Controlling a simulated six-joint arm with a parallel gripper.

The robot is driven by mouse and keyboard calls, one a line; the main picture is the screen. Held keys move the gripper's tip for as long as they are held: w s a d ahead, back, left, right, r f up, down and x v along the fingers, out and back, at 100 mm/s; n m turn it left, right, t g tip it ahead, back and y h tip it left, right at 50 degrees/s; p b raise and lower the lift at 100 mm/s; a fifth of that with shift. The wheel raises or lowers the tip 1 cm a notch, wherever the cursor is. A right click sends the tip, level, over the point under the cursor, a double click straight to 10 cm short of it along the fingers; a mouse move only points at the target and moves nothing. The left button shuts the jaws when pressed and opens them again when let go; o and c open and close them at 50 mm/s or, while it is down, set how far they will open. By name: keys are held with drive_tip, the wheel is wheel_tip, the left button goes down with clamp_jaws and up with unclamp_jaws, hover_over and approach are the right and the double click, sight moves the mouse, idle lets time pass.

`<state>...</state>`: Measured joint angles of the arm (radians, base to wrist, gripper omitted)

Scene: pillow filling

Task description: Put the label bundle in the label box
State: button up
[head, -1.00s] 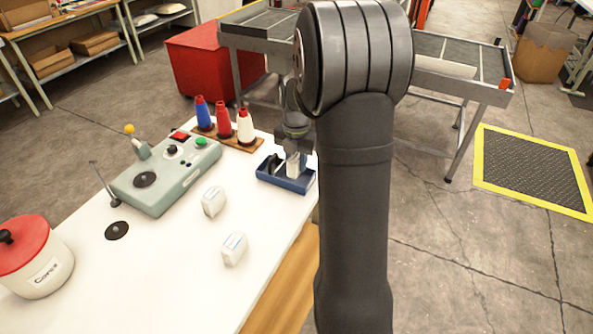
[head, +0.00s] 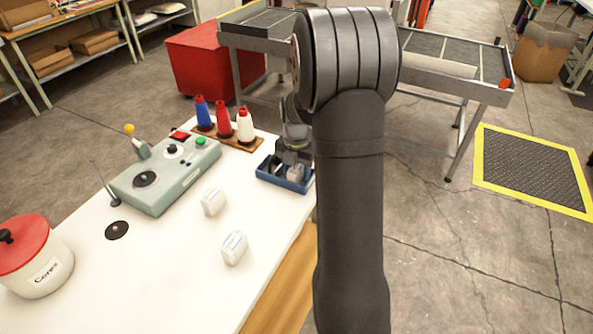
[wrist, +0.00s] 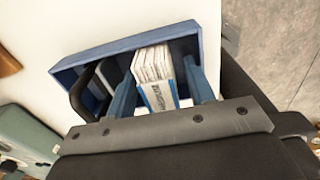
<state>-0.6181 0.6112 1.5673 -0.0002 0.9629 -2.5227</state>
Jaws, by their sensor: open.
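The blue label box (head: 282,184) stands at the table's right edge. It also shows in the wrist view (wrist: 115,49). A white label bundle with a blue band (head: 296,174) is in the box, in its right part in the head view; it is large in the wrist view (wrist: 153,66). My gripper (wrist: 160,88) is open, with one blue finger on each side of this bundle. I cannot tell whether a finger still touches it. Two more white bundles, a far one (head: 213,201) and a near one (head: 234,247), stand on the table.
A rack with blue, red and white cones (head: 224,123) stands behind the box. A grey-green control machine (head: 165,175) is to the left. A white jar with a red lid (head: 35,262) is at the far left. The table's front middle is clear.

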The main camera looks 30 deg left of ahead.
sight(297, 165)
drive_tip(key=shift+r, duration=0.1)
wheel_tip(297, 165, up, 12)
idle(0.5)
wheel_tip(297, 165, down, 12)
drive_tip(key=shift+f, duration=0.25)
wheel_tip(297, 165, up, 4)
drive_tip(key=shift+f, duration=0.2)
drive_tip(key=shift+r, duration=0.4)
